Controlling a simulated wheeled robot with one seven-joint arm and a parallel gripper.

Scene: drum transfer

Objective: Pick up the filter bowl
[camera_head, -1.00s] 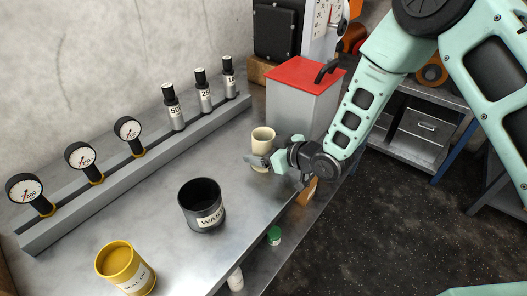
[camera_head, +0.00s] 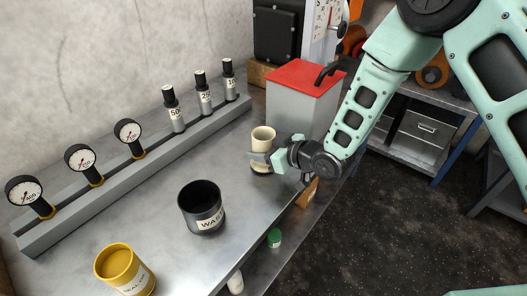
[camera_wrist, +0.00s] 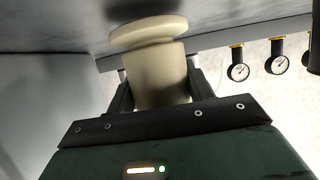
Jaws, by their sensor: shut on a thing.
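The filter bowl, a cream cup (camera_head: 263,136), is upright over the far part of the metal bench, beside the grey box. My gripper (camera_head: 262,158) reaches it from the right, low on its side, and is shut on it. In the wrist view the bowl (camera_wrist: 160,72) sits between my two dark fingers, its wide rim towards the top of the picture. The fingers hide part of its sides. I cannot tell whether its base touches the bench.
A grey box with a red lid (camera_head: 305,76) stands close behind the bowl. A black waste pot (camera_head: 201,208) and a yellow pot (camera_head: 122,268) stand nearer on the bench. A rail with gauges (camera_head: 81,157) and labelled cylinders runs along the wall. The bench's front edge is near my wrist.

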